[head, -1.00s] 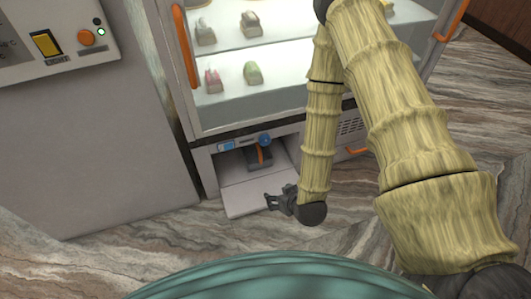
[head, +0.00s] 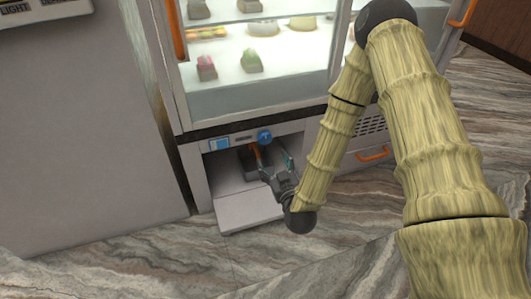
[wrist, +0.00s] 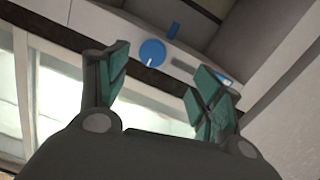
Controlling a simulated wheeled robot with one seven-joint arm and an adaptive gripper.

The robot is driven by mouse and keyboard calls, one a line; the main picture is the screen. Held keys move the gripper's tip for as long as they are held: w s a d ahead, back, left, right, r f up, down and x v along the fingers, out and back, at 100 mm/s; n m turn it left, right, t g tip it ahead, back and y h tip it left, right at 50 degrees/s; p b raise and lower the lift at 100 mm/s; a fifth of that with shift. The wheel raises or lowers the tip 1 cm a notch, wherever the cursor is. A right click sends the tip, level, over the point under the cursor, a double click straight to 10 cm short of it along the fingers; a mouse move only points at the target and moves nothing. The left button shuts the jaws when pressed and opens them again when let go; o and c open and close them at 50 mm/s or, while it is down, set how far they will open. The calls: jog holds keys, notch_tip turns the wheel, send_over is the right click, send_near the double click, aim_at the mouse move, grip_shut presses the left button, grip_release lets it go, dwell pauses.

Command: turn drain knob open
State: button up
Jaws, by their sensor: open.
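A round blue knob (head: 264,136) sits on the panel strip under the glass display case, above an open low compartment. In the wrist view the blue knob (wrist: 152,52) has a pale line across its face and shows between the fingers, beyond their tips. My gripper (head: 275,166) is open and empty, just below the knob at the compartment's mouth, apart from it as far as I can see. Its two teal-padded fingers (wrist: 158,72) point toward the panel. An orange lever (head: 258,152) on a dark block stands in the compartment, partly hidden by my gripper.
A pale flap (head: 245,210) extends from the compartment's bottom. The glass case (head: 258,100) holds sweets above. A grey cabinet (head: 80,140) stands left; an orange handle (head: 373,154) is right. Marble floor lies in front.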

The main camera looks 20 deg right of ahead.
aim_at(266, 141)
jog(key=shift+t, duration=0.4)
jog(key=w+b, duration=0.1)
jog(key=w, duration=0.2)
jog(key=w+b, duration=0.2)
jog(key=w, duration=0.2)
jog(key=w+b, duration=0.2)
jog(key=w, duration=0.1)
jog(key=shift+w+d+f, duration=0.1)
jog(key=shift+w+d, duration=0.15)
jog(key=shift+d, duration=0.1)
jog(key=shift+w+b, duration=0.4)
jog(key=shift+w, duration=0.2)
jog(key=shift+c, duration=0.2)
jog(key=c, duration=1)
